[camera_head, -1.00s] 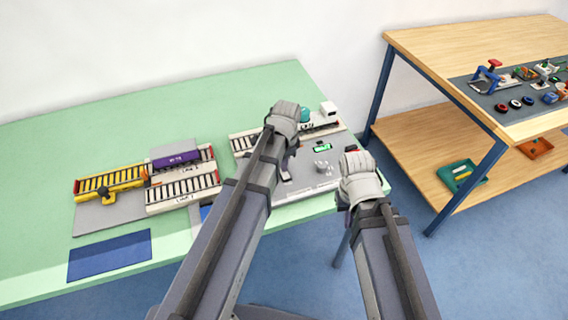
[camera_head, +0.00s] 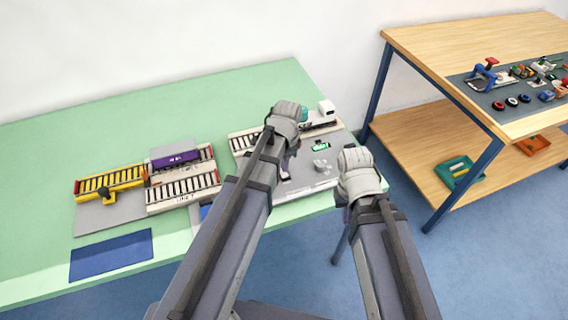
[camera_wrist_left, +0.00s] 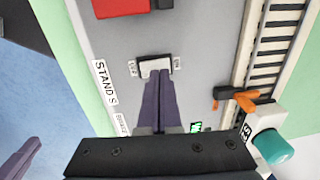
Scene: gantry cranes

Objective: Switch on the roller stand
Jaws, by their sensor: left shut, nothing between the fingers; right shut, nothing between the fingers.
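The roller stand (camera_head: 300,185) is a grey panel with a roller track along its back, on the right part of the green table. In the left wrist view, its rocker switch (camera_wrist_left: 152,64) has a pale face in a dark frame, with small labels at both sides. My left gripper (camera_wrist_left: 159,76) is shut and empty, its purple fingertips at the switch's near edge; I cannot tell whether they touch. In the head view, my left wrist partly hides the panel. My right gripper (camera_wrist_left: 22,158) is partly visible at lower left in the wrist view, beside the stand.
A red block (camera_wrist_left: 120,6) and an orange-black part (camera_wrist_left: 240,98) flank the switch area. A small green display (camera_head: 320,146) shows on the panel. Roller tracks (camera_head: 183,190), a purple block (camera_head: 174,155) and a blue mat (camera_head: 110,255) lie left. A wooden bench (camera_head: 450,50) stands right.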

